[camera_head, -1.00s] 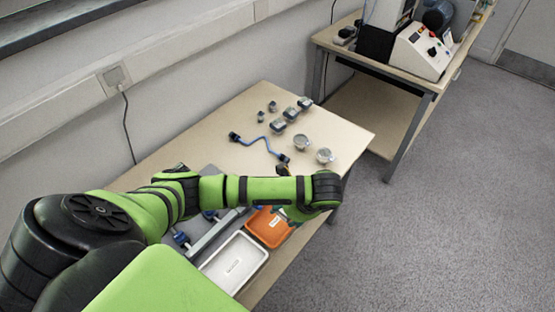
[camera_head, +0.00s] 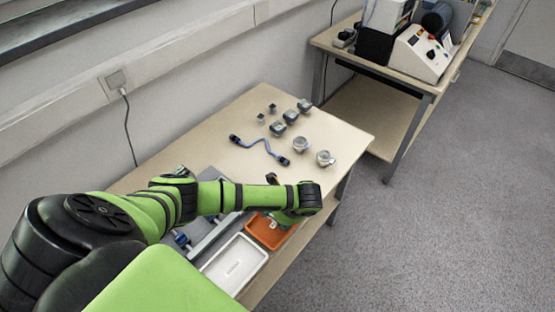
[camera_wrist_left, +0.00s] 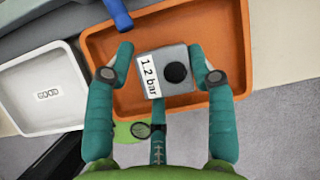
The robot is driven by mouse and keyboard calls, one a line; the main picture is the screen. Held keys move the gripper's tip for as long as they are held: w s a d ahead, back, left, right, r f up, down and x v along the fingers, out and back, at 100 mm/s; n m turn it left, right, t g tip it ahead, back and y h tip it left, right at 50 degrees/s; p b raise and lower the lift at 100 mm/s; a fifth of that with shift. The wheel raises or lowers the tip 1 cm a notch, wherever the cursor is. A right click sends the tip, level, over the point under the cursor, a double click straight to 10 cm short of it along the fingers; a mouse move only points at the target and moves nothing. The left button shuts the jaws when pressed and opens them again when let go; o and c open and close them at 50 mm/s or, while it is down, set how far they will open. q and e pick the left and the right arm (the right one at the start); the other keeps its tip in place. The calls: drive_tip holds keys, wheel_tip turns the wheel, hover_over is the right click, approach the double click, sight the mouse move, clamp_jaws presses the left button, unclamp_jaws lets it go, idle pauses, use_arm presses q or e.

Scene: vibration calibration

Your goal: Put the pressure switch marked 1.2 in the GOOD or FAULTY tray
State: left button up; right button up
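The pressure switch (camera_wrist_left: 178,72) is a grey block with a round black port and a white "1.2 bar" label. In the left wrist view it sits between the fingertips of my left gripper (camera_wrist_left: 162,58), which look closed against its two sides. The orange tray (camera_wrist_left: 233,40) is directly below it; I cannot tell whether the switch touches the tray floor. The white tray (camera_wrist_left: 20,110), marked GOOD, is to the left. In the head view my left gripper (camera_head: 285,216) is over the orange tray (camera_head: 262,236), beside the white tray (camera_head: 222,284). My right gripper is not in view.
A blue cable (camera_head: 262,146) lies on the bench (camera_head: 215,140), with several small grey parts (camera_head: 290,117) and two round gauges (camera_head: 301,144) towards the back. A grey fixture (camera_head: 205,240) is partly hidden behind my arm. A second table (camera_head: 385,75) carries equipment.

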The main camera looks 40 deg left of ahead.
use_arm(q)
drive_tip(key=o, duration=0.4)
drive_tip(key=v, duration=1.2)
drive_tip(key=shift+r, duration=0.1)
